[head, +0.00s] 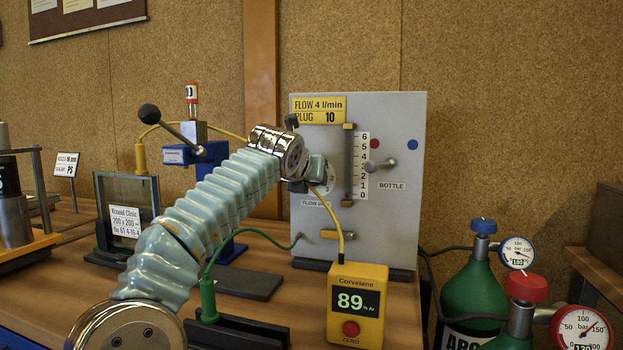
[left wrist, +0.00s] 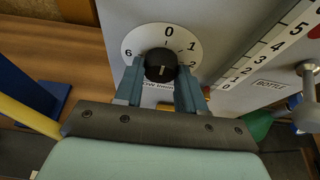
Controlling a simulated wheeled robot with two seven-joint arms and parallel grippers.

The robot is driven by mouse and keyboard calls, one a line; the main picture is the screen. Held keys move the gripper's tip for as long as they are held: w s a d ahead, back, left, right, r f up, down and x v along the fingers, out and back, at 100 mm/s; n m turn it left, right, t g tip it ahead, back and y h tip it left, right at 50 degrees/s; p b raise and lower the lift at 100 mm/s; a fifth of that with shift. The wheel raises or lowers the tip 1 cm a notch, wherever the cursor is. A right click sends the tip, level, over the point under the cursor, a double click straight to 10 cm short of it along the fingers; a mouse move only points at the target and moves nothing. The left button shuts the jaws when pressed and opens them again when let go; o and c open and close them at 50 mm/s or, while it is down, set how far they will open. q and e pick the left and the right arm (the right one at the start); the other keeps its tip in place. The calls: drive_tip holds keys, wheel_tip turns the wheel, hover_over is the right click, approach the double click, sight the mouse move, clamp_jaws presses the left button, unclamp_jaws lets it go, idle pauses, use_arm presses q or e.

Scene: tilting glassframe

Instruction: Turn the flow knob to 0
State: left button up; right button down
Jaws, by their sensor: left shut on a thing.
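The flow knob (left wrist: 160,65) is black and round, with a short white mark on its face. It sits on a white dial (left wrist: 205,48) with 0 at the top, 1 and 2 to the right and 6 to the left. The mark lies low on the face; I cannot tell which number it points to. My left gripper (left wrist: 160,80) is shut on the knob, one finger on each side. In the head view my left gripper (head: 316,170) is against the grey panel (head: 400,235) and hides the knob and most of the dial. My right gripper is not in view.
A flow tube (head: 348,165) with a 0 to 6 scale and a BOTTLE lever (head: 380,164) are right of the knob. A sign (head: 318,110) reads FLOW 4 l/min, PLUG 10. A yellow meter (head: 357,305) showing 89 and green bottles (head: 472,285) stand in front.

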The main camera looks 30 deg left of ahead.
use_arm(q)
drive_tip(key=shift+f, duration=0.25)
drive_tip(key=o, duration=1)
drive_tip(key=shift+r, duration=0.1)
drive_tip(key=shift+r, duration=0.1)
drive_tip(key=b+v, duration=0.1)
drive_tip(key=v, duration=1.2)
drive_tip(key=shift+s, duration=0.3)
drive_tip(key=shift+d+r, duration=0.1)
